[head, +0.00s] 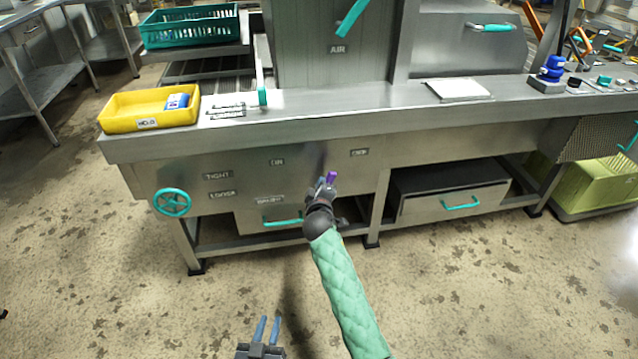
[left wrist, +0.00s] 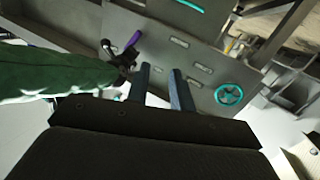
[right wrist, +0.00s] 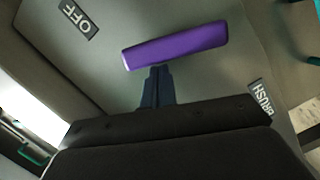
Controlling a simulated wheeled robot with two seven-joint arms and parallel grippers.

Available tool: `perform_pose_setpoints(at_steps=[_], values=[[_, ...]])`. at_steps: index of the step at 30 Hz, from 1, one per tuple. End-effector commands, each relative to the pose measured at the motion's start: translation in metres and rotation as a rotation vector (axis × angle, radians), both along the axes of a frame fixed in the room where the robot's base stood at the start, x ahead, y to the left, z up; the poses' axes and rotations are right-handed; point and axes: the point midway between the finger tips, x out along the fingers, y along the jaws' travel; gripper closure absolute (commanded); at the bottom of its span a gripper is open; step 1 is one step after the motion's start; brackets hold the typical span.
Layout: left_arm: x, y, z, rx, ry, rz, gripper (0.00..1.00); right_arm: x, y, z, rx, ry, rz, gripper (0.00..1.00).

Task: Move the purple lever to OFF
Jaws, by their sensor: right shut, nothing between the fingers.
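The purple lever (head: 332,179) is on the front panel of the steel machine. It fills the upper middle of the right wrist view (right wrist: 175,46) and also shows in the left wrist view (left wrist: 133,41). The OFF label (head: 359,152) is up and right of it in the head view; it also shows in the right wrist view (right wrist: 78,20). My right gripper (head: 324,183) is shut and empty, its fingertips right at the lever's side; whether they touch is unclear. My left gripper (head: 268,324) is open and empty, low in front of the machine.
A BRUSH label (head: 269,199) and another small label (head: 277,162) are on the panel. A teal handwheel (head: 172,203) is at the left. Drawer handles (head: 283,222) project below. A yellow bin (head: 150,107) stands on the ledge. The floor in front is clear.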

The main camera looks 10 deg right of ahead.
Motion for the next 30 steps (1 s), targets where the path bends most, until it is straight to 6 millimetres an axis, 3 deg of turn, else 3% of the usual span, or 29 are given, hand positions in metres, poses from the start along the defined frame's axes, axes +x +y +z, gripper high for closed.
perform_pose_setpoints(at_steps=[3,9,19,30], values=[[-0.017,0.001,-0.047,0.033,0.148,-0.011,0.77,0.000,-0.003,0.001,0.038,0.003,-0.001,1.00],[-0.055,0.005,-0.124,0.086,0.395,-0.034,0.77,0.000,-0.008,0.001,0.101,0.002,-0.001,1.00],[-0.141,0.016,-0.226,0.159,0.772,-0.072,0.77,0.000,-0.015,0.000,0.196,0.003,-0.001,1.00],[-0.142,0.016,-0.214,0.161,0.782,-0.075,0.77,0.000,-0.021,-0.001,0.295,0.003,-0.002,1.00]])
